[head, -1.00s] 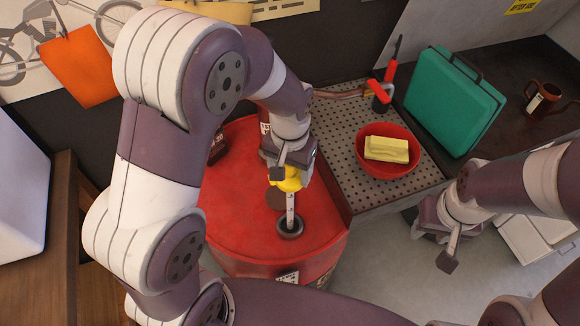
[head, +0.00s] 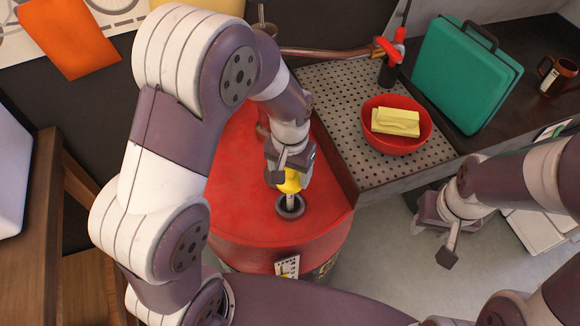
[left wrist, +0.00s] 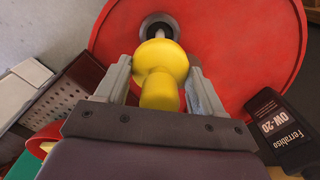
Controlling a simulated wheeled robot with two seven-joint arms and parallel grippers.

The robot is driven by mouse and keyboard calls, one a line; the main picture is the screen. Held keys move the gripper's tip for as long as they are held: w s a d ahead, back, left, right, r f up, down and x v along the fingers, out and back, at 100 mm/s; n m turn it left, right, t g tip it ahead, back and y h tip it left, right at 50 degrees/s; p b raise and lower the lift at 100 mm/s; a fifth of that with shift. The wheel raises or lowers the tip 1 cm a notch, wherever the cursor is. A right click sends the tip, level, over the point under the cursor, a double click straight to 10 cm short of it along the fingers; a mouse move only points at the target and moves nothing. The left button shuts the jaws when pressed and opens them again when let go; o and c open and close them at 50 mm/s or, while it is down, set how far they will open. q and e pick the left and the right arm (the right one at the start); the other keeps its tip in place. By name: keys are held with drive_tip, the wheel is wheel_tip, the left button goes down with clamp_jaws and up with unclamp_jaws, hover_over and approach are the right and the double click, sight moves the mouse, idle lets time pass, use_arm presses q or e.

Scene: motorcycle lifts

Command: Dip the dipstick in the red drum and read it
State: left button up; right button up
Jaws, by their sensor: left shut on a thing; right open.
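The red drum (head: 245,222) stands upright in the middle of the head view, with a dark round opening (head: 290,207) in its top near the front edge. My left gripper (head: 288,172) is above that opening, shut on the yellow handle of the dipstick (head: 290,184). The pale rod goes down into the opening, and only a short length shows above it. The left wrist view shows the yellow handle (left wrist: 162,80) between the two fingers and the rod entering the opening beyond. My right gripper (head: 445,235) is open and empty, right of the drum.
A perforated bench (head: 345,110) holds a red bowl (head: 397,146) with yellow blocks and a red-topped spray bottle (head: 388,62). A teal case (head: 466,75) and a brown mug (head: 556,76) stand behind.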

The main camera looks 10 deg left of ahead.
use_arm(q)
wheel_tip(320, 180, down, 11)
drive_tip(key=b, duration=0.6)
drive_tip(key=shift+r, duration=0.1)
drive_tip(key=shift+b, duration=0.3)
idle(1.2)
wheel_tip(320, 180, up, 36)
drive_tip(key=p, duration=2.9)
hover_over(290, 197)
drive_tip(key=shift+w+a+r, duration=0.1)
drive_tip(key=shift+w+r, duration=0.05)
drive_tip(key=shift+w, duration=0.25)
